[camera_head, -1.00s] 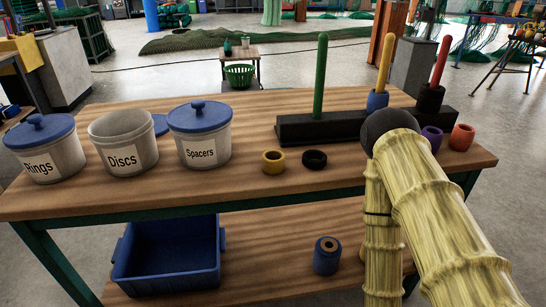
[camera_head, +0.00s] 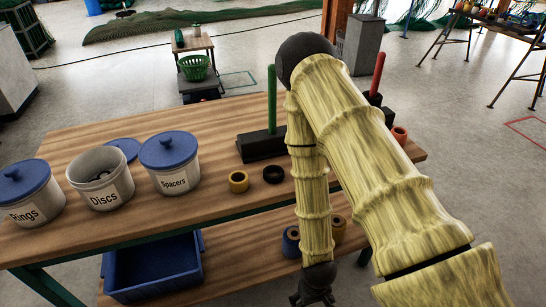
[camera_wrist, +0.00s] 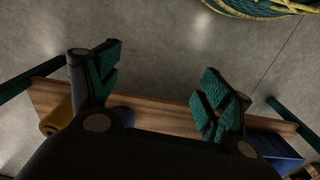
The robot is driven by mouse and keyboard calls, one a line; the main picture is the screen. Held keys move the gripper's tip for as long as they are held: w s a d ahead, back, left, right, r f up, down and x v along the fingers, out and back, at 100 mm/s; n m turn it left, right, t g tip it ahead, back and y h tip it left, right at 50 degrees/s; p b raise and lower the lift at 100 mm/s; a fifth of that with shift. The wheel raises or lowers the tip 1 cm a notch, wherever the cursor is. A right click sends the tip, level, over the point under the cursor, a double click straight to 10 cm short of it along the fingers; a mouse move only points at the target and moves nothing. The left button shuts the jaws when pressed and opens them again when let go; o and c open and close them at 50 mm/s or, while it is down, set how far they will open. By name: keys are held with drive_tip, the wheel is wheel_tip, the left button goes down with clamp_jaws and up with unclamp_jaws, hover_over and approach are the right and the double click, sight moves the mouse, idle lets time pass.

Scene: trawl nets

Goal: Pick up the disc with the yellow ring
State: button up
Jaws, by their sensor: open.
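No item shows clearly as a disc with a yellow ring. A short yellow cylinder (camera_head: 238,182) with a hole stands on the bench top beside a black one (camera_head: 273,174). On the lower shelf, a yellow-brown cylinder (camera_head: 339,231) is partly hidden by my arm, beside a blue cylinder (camera_head: 291,243). The wrist view shows a yellow piece (camera_wrist: 58,117) at the left of the shelf. The open Discs tub (camera_head: 98,176) holds dark pieces I cannot make out. My gripper (camera_wrist: 158,92) is open and empty, low in front of the bench in the head view.
Lidded Rings (camera_head: 30,190) and Spacers (camera_head: 170,165) tubs flank the Discs tub. A blue bin (camera_head: 152,268) sits on the lower shelf (camera_head: 250,265). A black stand (camera_head: 262,147) with pegs is partly hidden by my arm.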

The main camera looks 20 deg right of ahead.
drive_tip(key=w+r+p, duration=0.7)
drive_tip(key=r, duration=0.4)
drive_tip(key=w+a+r+p, duration=0.1)
drive_tip(key=w+r+p, duration=0.6)
drive_tip(key=r, duration=0.5)
drive_tip(key=w+a+r+p, duration=0.1)
drive_tip(key=w+r+p, duration=0.6)
drive_tip(key=r, duration=0.5)
drive_tip(key=shift+w+a+r, duration=0.1)
drive_tip(key=shift+a+r, duration=0.1)
drive_tip(key=w+a+r, duration=0.2)
drive_tip(key=w+r, duration=0.4)
drive_tip(key=r, duration=0.2)
drive_tip(key=p, duration=0.2)
hover_over(274, 169)
drive_tip(key=s+a, duration=0.1)
drive_tip(key=s, duration=0.1)
drive_tip(key=shift+m, duration=0.3)
drive_tip(key=shift+s+a+f, duration=0.1)
drive_tip(key=shift+f, duration=1.25)
drive_tip(key=shift+a+f, duration=0.1)
drive_tip(key=shift+f, duration=1.25)
drive_tip(key=shift+d+f+p, duration=0.2)
drive_tip(key=shift+f+p, duration=0.35)
drive_tip(key=shift+f, duration=0.25)
drive_tip(key=shift+d+f+p, duration=0.15)
drive_tip(key=shift+f+p, duration=0.35)
drive_tip(key=shift+f, duration=0.25)
drive_tip(key=shift+f+p, duration=0.3)
drive_tip(key=shift+f, duration=0.8)
